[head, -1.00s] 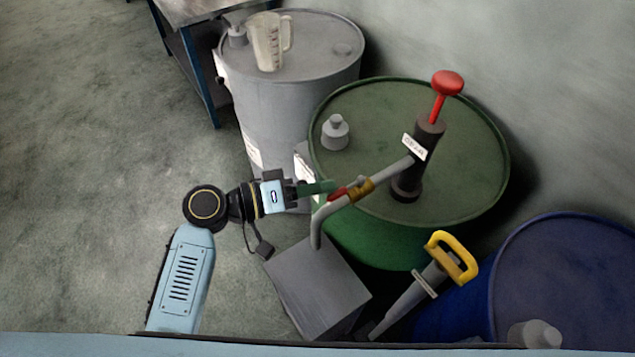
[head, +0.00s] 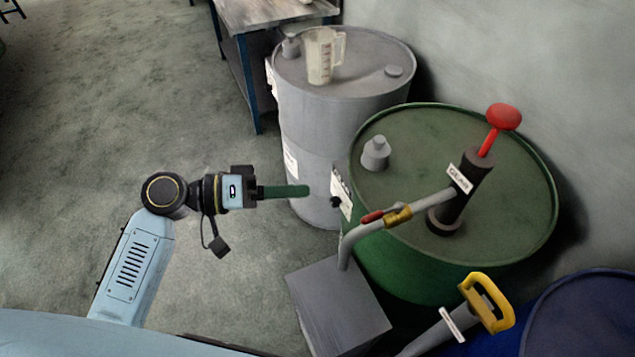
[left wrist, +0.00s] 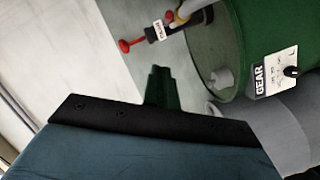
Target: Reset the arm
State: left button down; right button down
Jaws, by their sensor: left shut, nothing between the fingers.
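My left gripper (head: 304,191) is shut with nothing in it. Its green fingers point right, toward the green drum (head: 400,271), and stop short of it in the head view. In the left wrist view the closed fingers (left wrist: 160,72) show at the middle, with the green drum (left wrist: 235,40) at upper right. A pump with a red knob (head: 503,117) stands upright on the green drum. Its curved grey spout, with a yellow and red valve (head: 396,216), reaches left over a grey box (head: 338,305). My right gripper is not in view.
A grey drum (head: 345,115) with a measuring jug (head: 325,56) on top stands behind. A workbench (head: 250,20) is at the top. A yellow-handled tool (head: 487,303) and a blue drum (head: 590,315) are at lower right. Open floor lies on the left.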

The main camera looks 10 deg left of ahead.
pick_arm(q)
jog(key=s+a+f+n+y+b, duration=0.1)
jog(key=a+f+n+y, duration=0.15)
jog(key=f, duration=0.95)
jog(key=s+a+f+n+y+b, duration=0.15)
jog(key=f+y, duration=0.25)
jog(key=f, duration=0.7)
jog(key=a+f+n+y, duration=0.2)
jog(key=a+f+y, duration=0.1)
jog(key=f, duration=0.9)
jog(key=s+a+f+m+g+y+b, duration=0.1)
jog(key=s+a+f+y, duration=0.1)
jog(key=s+f, duration=0.6)
jog(key=s+a+f+m+g+y+b, duration=0.1)
jog(key=s+a+f+g+y, duration=0.15)
jog(key=s+f, duration=0.6)
jog(key=s+a+f+m+g+y+b, duration=0.1)
jog(key=s+f+m, duration=0.3)
jog(key=s, duration=1.1)
notch_tip(320, 180, down, 3)
jog(key=shift+s+a+y, duration=0.15)
jog(key=shift+a+y, duration=0.15)
